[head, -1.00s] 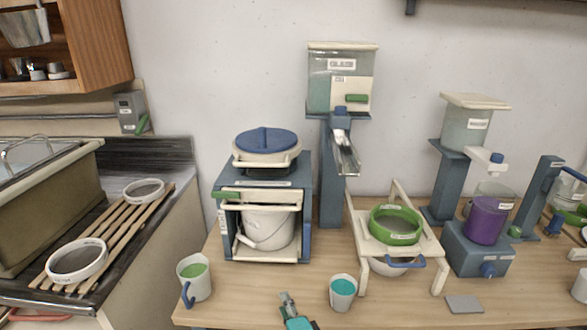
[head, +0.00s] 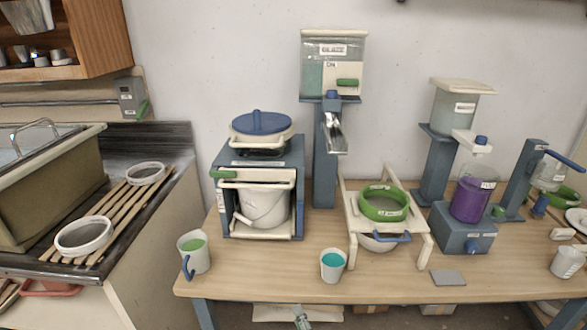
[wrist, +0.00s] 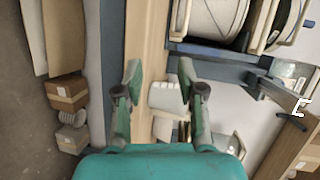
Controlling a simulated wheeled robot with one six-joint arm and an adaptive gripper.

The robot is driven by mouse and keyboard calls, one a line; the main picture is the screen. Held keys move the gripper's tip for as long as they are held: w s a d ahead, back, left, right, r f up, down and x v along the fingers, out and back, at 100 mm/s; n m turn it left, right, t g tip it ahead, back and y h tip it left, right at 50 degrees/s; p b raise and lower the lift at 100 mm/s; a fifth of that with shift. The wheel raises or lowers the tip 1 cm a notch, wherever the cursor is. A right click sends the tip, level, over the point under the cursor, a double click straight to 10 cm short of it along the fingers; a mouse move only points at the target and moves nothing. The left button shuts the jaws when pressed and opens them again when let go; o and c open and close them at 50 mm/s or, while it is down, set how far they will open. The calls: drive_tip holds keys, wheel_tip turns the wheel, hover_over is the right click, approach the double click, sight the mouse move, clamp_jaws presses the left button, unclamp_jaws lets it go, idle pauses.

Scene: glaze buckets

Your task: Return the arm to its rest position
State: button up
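My gripper (head: 301,318) shows only in part at the bottom edge of the head view, in front of the table and low against its front edge. In the wrist view my gripper (wrist: 160,82) has its two fingers spread apart with nothing held between them. A pale cup (wrist: 165,98) lies beyond the fingers in that view, apart from them as far as I can tell. The rest of my arm is out of the head view.
The wooden table (head: 390,280) carries a cup of turquoise glaze (head: 333,266), a green-glaze mug (head: 194,252), a blue press frame with a white bucket (head: 265,206) and a green sieve (head: 384,204). Cardboard boxes (wrist: 66,93) lie beneath. The sink counter (head: 150,215) stands left.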

drive_tip(key=s+d+f+n+h, duration=0.1)
drive_tip(key=s+d+f+n, duration=0.15)
drive_tip(key=s+d, duration=0.65)
drive_tip(key=s+d+f+n+h, duration=0.2)
drive_tip(key=s+d+n, duration=0.15)
drive_tip(key=s, duration=1.25)
drive_tip(key=s+d+r+n+h, duration=0.1)
drive_tip(key=s+r, duration=0.4)
drive_tip(key=s, duration=0.5)
drive_tip(key=s+d+r+n, duration=0.3)
drive_tip(key=s+r+n, duration=0.3)
drive_tip(key=s, duration=0.4)
drive_tip(key=shift+s+h, duration=0.35)
drive_tip(key=shift+h, duration=0.05)
drive_tip(key=shift+d, duration=0.1)
